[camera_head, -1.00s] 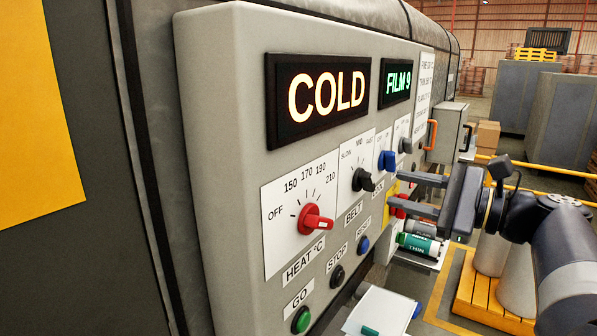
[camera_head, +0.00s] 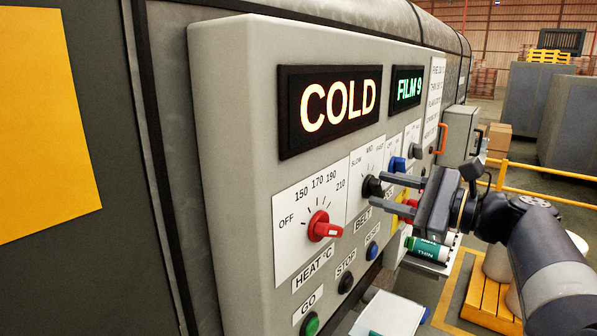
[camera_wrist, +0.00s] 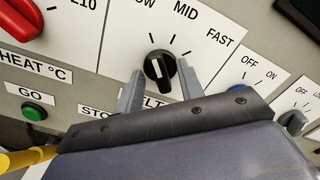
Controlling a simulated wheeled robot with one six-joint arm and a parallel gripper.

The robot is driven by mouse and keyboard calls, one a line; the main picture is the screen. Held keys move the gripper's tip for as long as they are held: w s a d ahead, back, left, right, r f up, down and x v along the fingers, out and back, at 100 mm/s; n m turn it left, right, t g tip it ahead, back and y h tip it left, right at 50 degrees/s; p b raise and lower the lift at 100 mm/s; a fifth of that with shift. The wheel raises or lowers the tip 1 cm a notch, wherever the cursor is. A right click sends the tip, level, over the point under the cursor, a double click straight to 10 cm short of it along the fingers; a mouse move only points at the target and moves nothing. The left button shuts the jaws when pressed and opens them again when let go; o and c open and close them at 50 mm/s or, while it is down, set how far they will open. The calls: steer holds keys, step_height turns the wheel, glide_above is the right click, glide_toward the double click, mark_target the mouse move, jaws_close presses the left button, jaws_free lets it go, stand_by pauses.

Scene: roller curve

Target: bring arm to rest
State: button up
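My gripper (camera_head: 379,190) is open in front of the machine's control panel (camera_head: 230,140), at the black BELT knob (camera_head: 372,187). In the wrist view the two grey fingers of my gripper (camera_wrist: 160,82) stand on either side of the BELT knob (camera_wrist: 160,70), with gaps between fingers and knob. Nothing is held. How deep the fingertips reach along the knob is hard to tell. The red HEAT knob (camera_head: 322,227) is to the left, its pale tip pointing right.
The panel carries a green GO button (camera_head: 310,325), a black STOP button (camera_head: 346,283), a blue RESET button (camera_head: 372,250) and a blue switch (camera_head: 397,164). A green-and-white THIN roll (camera_head: 428,248) lies beyond. A yellow rail (camera_head: 545,172) and grey cabinets are behind the arm.

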steer(key=b+v, duration=0.2)
steer(key=v, duration=0.9)
steer(key=p+x, duration=0.2)
steer(key=x, duration=0.8)
steer(key=shift+w+a+r, duration=0.1)
steer(key=shift+w+a, duration=0.1)
steer(key=shift+a, duration=0.15)
steer(key=shift+w+a+r+p, duration=0.15)
steer(key=shift+w+p, duration=0.05)
steer(key=shift+p, duration=0.35)
steer(key=shift+r+m+p, duration=0.1)
steer(key=shift+m+p, duration=0.8)
steer(key=shift+m, duration=0.3)
steer(key=m+p, duration=0.2)
steer(key=m, duration=0.1)
steer(key=b+v, duration=0.2)
steer(key=v, duration=0.9)
steer(key=shift+w+a+r+n+b, duration=0.15)
steer(key=shift+w+a+n+b, duration=0.4)
steer(key=shift+a+n, duration=0.55)
steer(key=shift+w+a+r+n+b, duration=0.15)
steer(key=shift+w+a+n+b, duration=0.4)
steer(key=shift+a, duration=0.7)
steer(key=shift+w+a+r+n+b, duration=0.15)
steer(key=shift+w+a+n+b, duration=0.15)
steer(key=shift+w+a+n, duration=0.65)
steer(key=shift+s+a, duration=0.25)
steer(key=shift+s, duration=0.1)
